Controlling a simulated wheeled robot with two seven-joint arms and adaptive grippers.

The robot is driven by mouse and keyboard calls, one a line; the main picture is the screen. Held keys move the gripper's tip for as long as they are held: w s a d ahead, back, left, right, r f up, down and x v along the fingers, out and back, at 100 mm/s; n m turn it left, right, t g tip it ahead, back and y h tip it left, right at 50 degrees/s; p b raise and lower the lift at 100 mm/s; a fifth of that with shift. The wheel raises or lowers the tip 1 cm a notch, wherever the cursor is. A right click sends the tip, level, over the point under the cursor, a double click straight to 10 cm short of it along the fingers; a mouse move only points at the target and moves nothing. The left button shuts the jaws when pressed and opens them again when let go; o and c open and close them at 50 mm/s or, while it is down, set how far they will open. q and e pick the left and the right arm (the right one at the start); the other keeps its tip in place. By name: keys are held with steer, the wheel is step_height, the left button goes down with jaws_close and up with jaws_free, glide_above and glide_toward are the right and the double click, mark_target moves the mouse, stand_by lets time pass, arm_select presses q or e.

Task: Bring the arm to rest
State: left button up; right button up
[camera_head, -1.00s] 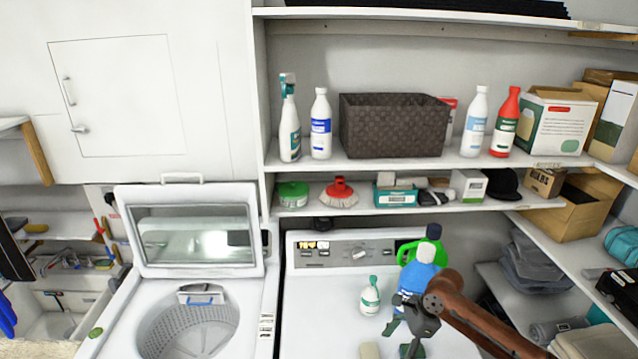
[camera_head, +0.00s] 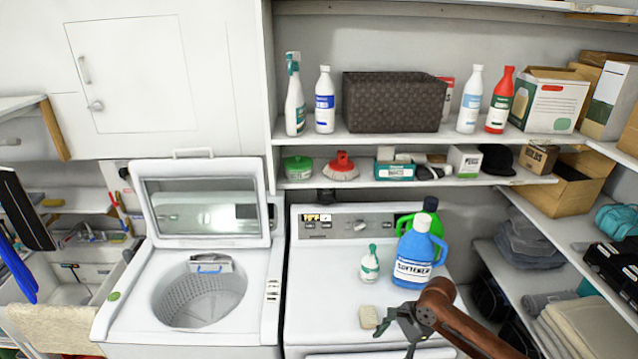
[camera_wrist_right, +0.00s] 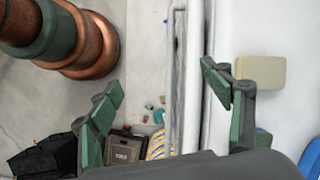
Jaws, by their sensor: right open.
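My right gripper (camera_head: 398,335) reaches in from the lower right, low over the front part of the closed white machine top (camera_head: 320,310). In the right wrist view its two green-padded fingers (camera_wrist_right: 165,95) stand wide apart with nothing between them. A beige sponge (camera_head: 368,317) lies just left of the gripper in the head view; it also shows beside the right finger in the wrist view (camera_wrist_right: 261,71). The blue softener jug (camera_head: 412,262) stands upright behind the gripper, apart from it. My left gripper is not in view.
A green jug (camera_head: 402,222) and a small white spray bottle (camera_head: 370,266) stand near the blue jug. The open washer (camera_head: 200,295) is to the left. Shelves (camera_head: 450,182) with bottles and a brown basket (camera_head: 393,103) hang above. Side shelves with boxes line the right.

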steer(key=s+a+f+n+t, duration=0.2)
steer(key=s+a+f+n, duration=0.1)
steer(key=s+f+n, duration=0.75)
steer(key=s+d+f+n+t+h, duration=0.1)
steer(key=s+d+f+n+h, duration=0.15)
steer(key=s+d, duration=0.75)
steer(key=s+d+f+n+t+h, duration=0.1)
steer(key=s+d+f+h, duration=0.15)
steer(key=s+d, duration=0.75)
step_height(320, 180, down, 30)
steer(key=s+a+n+g+b, duration=0.1)
steer(key=s+a+g+b, duration=0.1)
steer(key=a+b, duration=0.1)
arm_select(q)
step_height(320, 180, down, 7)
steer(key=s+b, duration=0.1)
steer(key=b, duration=0.2)
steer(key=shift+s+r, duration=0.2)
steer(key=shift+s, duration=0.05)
arm_select(e)
steer(key=s+f+g, duration=0.1)
steer(key=s+f, duration=1.8)
steer(key=f, duration=0.3)
steer(key=shift+s+f+n, duration=0.15)
steer(key=shift+s+n, duration=0.1)
steer(key=shift+n, duration=0.05)
